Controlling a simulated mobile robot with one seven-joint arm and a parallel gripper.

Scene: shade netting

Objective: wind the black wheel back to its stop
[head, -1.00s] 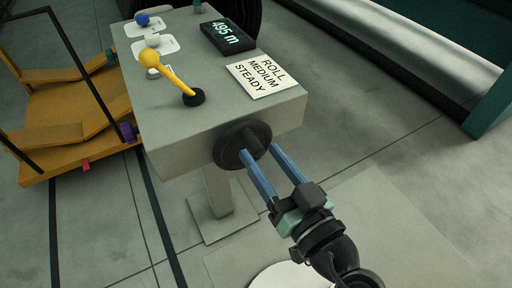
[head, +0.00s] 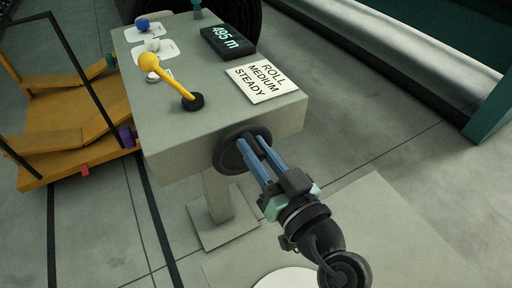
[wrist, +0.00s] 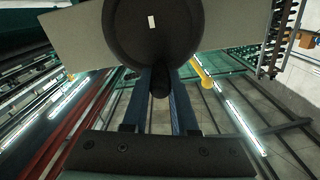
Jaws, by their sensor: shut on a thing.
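The black wheel (head: 226,157) is on the front face of the grey console (head: 215,115). My gripper (head: 253,142) reaches the wheel from the lower right. Its blue fingers are shut on the wheel's grip, one on each side. In the wrist view the fingers (wrist: 160,80) stand either side of the dark grip. The fingertips hide part of the grip.
On the console top are a yellow lever (head: 170,78), a card reading "ROLL MEDIUM STEADY" (head: 265,80), a display reading "495 m" (head: 228,42), and blue (head: 142,23) and white (head: 152,44) knobs. An orange cart (head: 65,125) stands left. Floor to the right is open.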

